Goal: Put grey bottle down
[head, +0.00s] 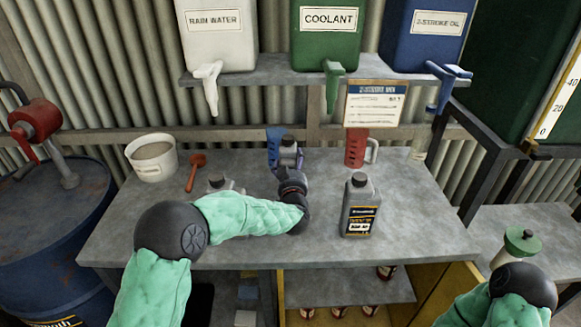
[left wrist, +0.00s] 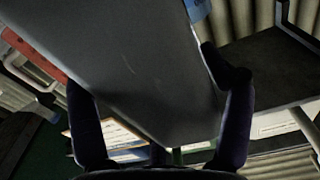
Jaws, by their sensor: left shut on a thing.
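My left gripper (head: 284,172) is shut on a grey bottle (head: 288,152) with a dark cap, over the back middle of the workbench (head: 235,262). In the left wrist view my two fingers (left wrist: 158,125) lie on either side of the bottle's plain grey wall (left wrist: 150,60). My wrist hides the bottle's lower part in the head view, so I cannot tell whether it touches the bench. A second grey bottle (head: 360,208) with a black and yellow label stands upright, right of my gripper. My right gripper is out of view.
A blue jug (head: 273,140) is beside the held bottle, a red jug (head: 357,147) farther right. A white bucket (head: 153,158) and a red funnel (head: 195,172) are at left. Another grey container (head: 217,184) is partly behind my arm. Tanks with taps hang above.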

